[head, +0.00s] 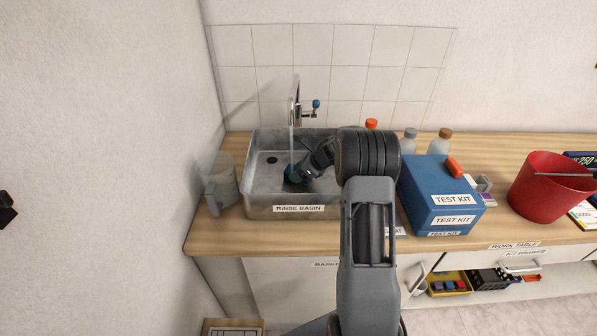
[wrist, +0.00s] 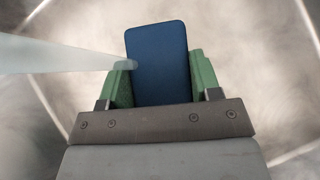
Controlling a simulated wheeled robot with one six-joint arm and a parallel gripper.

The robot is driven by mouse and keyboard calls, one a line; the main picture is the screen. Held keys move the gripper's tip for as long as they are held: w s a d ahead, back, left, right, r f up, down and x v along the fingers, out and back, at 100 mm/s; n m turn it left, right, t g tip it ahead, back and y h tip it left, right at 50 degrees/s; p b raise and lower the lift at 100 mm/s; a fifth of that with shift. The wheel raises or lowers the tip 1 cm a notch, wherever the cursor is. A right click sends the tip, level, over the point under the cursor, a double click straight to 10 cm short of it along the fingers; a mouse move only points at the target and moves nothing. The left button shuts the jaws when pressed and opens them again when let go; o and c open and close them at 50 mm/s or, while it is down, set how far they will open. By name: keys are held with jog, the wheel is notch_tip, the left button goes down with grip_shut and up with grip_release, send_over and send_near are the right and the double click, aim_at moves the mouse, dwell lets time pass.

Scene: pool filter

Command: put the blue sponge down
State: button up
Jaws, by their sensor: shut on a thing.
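The blue sponge (wrist: 158,55) is a dark blue rounded block between the two green fingers of my gripper (wrist: 160,80) in the wrist view. The gripper is shut on it, with a finger against each side. In the head view my gripper (head: 294,175) is inside the metal rinse basin (head: 298,212), under the tap (head: 295,100). A stream of water runs from the tap, and in the wrist view the water (wrist: 60,55) meets the sponge's left side. In the head view the sponge is small and mostly hidden by the gripper.
A clear jug (head: 220,185) stands left of the basin. The blue test kit box (head: 425,190) is right of my arm, with bottles (head: 410,138) behind it. A red bucket (head: 540,190) stands farther right. A tiled splashback (head: 340,75) is behind the basin.

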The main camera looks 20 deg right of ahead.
jog(key=shift+f, duration=0.2)
jog(key=o, duration=1)
jog(key=shift+r, duration=0.1)
jog(key=shift+c, duration=0.2)
jog(key=shift+r, duration=0.2)
jog(key=b+v, duration=0.1)
jog(key=v, duration=1.1)
